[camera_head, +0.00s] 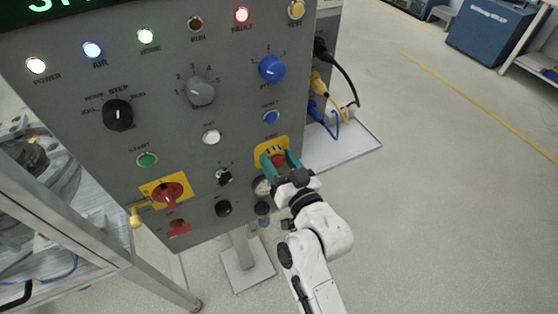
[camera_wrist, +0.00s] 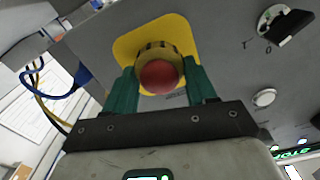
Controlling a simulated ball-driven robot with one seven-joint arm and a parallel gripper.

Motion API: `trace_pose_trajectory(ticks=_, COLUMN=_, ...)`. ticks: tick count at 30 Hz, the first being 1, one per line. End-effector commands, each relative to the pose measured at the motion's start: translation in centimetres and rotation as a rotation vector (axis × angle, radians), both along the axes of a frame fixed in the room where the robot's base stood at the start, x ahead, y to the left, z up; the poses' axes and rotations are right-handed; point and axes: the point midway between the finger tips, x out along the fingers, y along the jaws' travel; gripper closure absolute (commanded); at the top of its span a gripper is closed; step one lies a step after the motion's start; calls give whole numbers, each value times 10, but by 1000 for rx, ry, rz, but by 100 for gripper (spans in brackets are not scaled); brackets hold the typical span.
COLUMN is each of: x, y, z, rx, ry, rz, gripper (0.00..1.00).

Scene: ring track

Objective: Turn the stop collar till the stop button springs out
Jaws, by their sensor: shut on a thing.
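The stop button (camera_wrist: 159,77) is a red round cap in the wrist view. Around it sits the ribbed, brass-coloured stop collar (camera_wrist: 155,50) on a yellow plate (camera_wrist: 183,32). My gripper (camera_wrist: 160,86) has green fingers, one on each side of the collar, shut on it. In the head view my gripper (camera_head: 277,161) reaches the panel's lower right, where the yellow plate (camera_head: 262,150) and the red button (camera_head: 279,160) show in part. The fingers hide the collar's sides. I cannot tell from these views whether the button is in or out.
The grey panel (camera_head: 170,95) carries several lamps, knobs and buttons. A blue push button (camera_head: 271,117) is just above my gripper; a black knob (camera_head: 223,208) is to its lower left. A red switch on a yellow plate (camera_head: 168,193) is further left. Floor at right is clear.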

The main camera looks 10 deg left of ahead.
Motion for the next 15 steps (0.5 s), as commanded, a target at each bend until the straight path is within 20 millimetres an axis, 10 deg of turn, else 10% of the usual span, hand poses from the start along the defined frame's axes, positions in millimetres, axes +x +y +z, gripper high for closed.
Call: trace_pose_trajectory(ticks=15, x=0, y=0, z=0, rx=47, ry=33, rz=0, gripper=74)
